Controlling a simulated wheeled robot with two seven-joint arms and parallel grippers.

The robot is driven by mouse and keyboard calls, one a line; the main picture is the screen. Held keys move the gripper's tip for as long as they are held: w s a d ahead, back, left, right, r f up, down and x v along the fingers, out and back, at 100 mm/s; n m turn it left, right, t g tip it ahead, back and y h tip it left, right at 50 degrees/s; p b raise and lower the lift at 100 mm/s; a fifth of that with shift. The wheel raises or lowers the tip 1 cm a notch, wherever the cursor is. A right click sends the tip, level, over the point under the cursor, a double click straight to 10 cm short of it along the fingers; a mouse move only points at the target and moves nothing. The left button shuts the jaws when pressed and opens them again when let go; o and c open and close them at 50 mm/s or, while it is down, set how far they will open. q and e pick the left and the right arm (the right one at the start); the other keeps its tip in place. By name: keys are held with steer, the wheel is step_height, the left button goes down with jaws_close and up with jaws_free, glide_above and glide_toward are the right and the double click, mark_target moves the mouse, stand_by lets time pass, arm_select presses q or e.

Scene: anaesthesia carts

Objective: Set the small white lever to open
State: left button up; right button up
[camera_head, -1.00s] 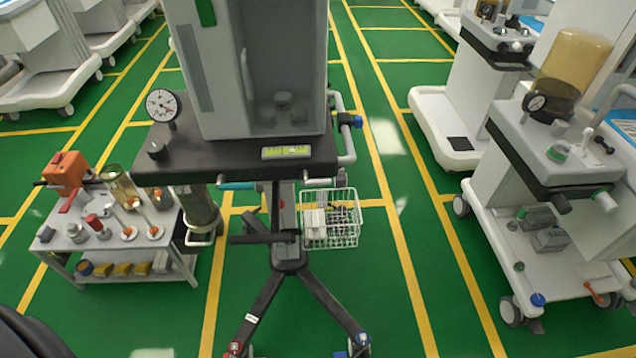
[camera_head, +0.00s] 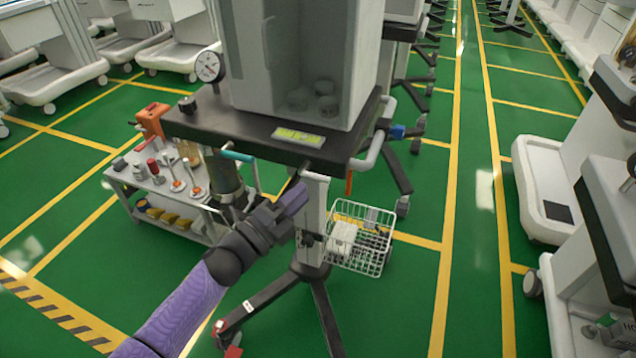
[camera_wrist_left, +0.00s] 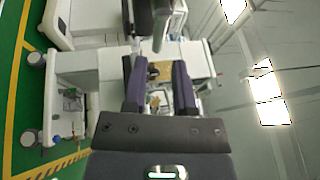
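A small white lever (camera_head: 314,175) sticks out under the front edge of the dark tabletop (camera_head: 235,128) of the middle anaesthesia cart. A teal lever (camera_head: 238,156) sits to its left under the same edge. My left gripper (camera_head: 296,198) is just below and left of the white lever, in front of the cart's column, and appears apart from it. In the left wrist view my left gripper (camera_wrist_left: 159,75) has its two purple fingers spread with nothing held between them. I cannot make out the white lever in that view. My right gripper is not in view.
A pressure gauge (camera_head: 209,66) stands on the tabletop's left corner. A white wire basket (camera_head: 376,262) hangs right of the column (camera_head: 313,225). A small trolley (camera_head: 122,178) with several items stands behind left.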

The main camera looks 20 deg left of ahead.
mark_target(320, 179)
arm_select(q)
steer(key=b+x, duration=0.1)
steer(key=x, duration=0.5)
steer(key=shift+f, duration=0.15)
jaws_close()
